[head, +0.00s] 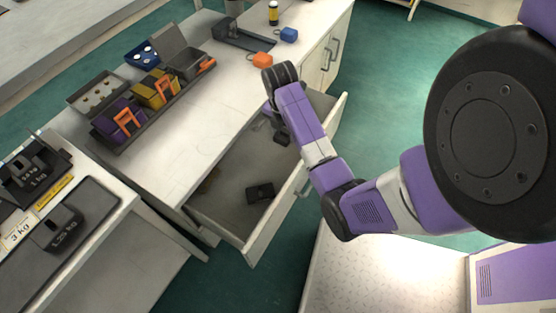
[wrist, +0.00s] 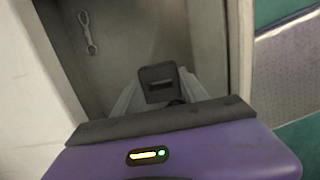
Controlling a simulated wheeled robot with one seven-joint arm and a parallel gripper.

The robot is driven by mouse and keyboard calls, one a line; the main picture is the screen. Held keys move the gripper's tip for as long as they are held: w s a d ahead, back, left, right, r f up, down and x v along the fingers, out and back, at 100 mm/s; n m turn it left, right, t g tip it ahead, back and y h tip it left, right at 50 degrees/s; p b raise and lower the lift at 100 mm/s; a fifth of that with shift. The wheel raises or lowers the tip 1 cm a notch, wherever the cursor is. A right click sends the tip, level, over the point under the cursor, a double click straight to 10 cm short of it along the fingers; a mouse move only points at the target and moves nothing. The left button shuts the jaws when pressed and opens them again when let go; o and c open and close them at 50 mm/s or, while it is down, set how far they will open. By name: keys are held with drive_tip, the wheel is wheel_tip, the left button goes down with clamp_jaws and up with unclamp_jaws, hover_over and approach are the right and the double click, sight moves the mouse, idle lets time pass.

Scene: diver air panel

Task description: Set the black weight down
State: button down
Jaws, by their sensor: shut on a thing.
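The black weight (wrist: 157,72), a small dark block with a slot-like mark, is between the pale fingers of my gripper (wrist: 160,88) in the wrist view. My gripper is shut on it, above or in the open drawer (wrist: 125,40). In the head view my gripper (head: 272,124) is partly hidden behind my purple arm, over the far part of the open drawer (head: 222,205). A dark block (head: 281,138) by the fingers appears to be the held weight. I cannot tell whether it touches the drawer floor.
Another black block (head: 260,192) lies in the drawer. A silver tool (wrist: 88,33) shows in the wrist view. Labelled dark weights (head: 62,230) sit on trays at left. A rack (head: 118,143) with orange-handled items stands on the bench. The near bench top (head: 185,135) is clear.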

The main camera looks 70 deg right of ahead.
sight(281, 137)
wheel_tip(281, 137, down, 15)
drive_tip(key=b, duration=0.5)
drive_tip(key=shift+r, duration=0.1)
drive_tip(key=c, duration=0.6)
unclamp_jaws()
drive_tip(key=shift+f, duration=0.2)
drive_tip(key=shift+r, duration=0.1)
drive_tip(key=r+p, duration=0.1)
drive_tip(key=r, duration=0.3)
drive_tip(key=a+r+p, duration=0.1)
drive_tip(key=r+p, duration=0.1)
drive_tip(key=r, duration=0.2)
drive_tip(key=r+p, duration=0.1)
drive_tip(key=r, duration=0.3)
drive_tip(key=shift+w+a+p, duration=0.2)
drive_tip(key=shift+p, duration=0.1)
